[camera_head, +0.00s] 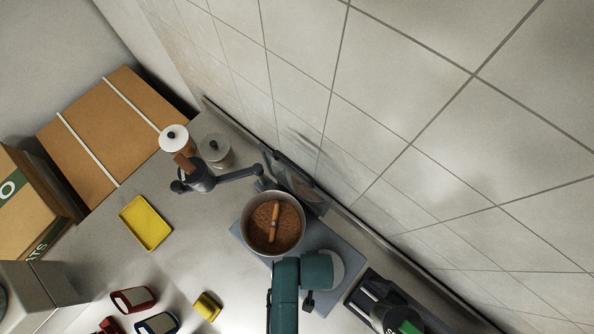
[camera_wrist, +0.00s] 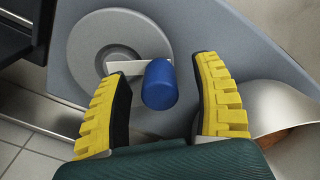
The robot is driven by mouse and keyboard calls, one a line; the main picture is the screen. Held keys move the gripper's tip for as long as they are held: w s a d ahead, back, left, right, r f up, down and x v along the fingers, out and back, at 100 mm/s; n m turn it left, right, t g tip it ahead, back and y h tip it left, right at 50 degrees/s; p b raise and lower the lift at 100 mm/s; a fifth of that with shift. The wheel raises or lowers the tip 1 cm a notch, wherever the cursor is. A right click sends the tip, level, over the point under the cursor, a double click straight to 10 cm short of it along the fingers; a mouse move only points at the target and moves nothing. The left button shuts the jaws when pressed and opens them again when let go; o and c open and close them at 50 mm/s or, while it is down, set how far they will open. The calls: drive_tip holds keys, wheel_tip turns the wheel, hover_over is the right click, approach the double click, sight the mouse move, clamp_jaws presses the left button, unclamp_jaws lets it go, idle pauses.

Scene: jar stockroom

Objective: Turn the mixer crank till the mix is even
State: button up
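The mixer's steel bowl (camera_head: 246,215) holds a brown, faintly speckled mix (camera_head: 262,218), with an orange-brown bar (camera_head: 274,222) across it. The bowl sits on the blue-grey mixer body (camera_head: 325,240). In the wrist view, the blue crank knob (camera_wrist: 158,86) sits on a pale crank arm (camera_wrist: 125,68) in front of a grey disc (camera_wrist: 90,50). My gripper (camera_wrist: 163,72) is open, its yellow fingers on either side of the knob with visible gaps. Depth between fingertips and knob is hard to judge. My arm hides the crank in the head view.
A hand grinder (camera_head: 200,178) with a dark arm and a jar (camera_head: 215,150) stand near the wall. A yellow tray (camera_head: 147,222) and several small coloured items lie at left. Cardboard boxes (camera_head: 110,130) stand beyond. A dark device (camera_head: 385,305) is right of my arm.

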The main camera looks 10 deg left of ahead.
drive_tip(key=shift+r, duration=0.1)
drive_tip(key=shift+r, duration=3.45)
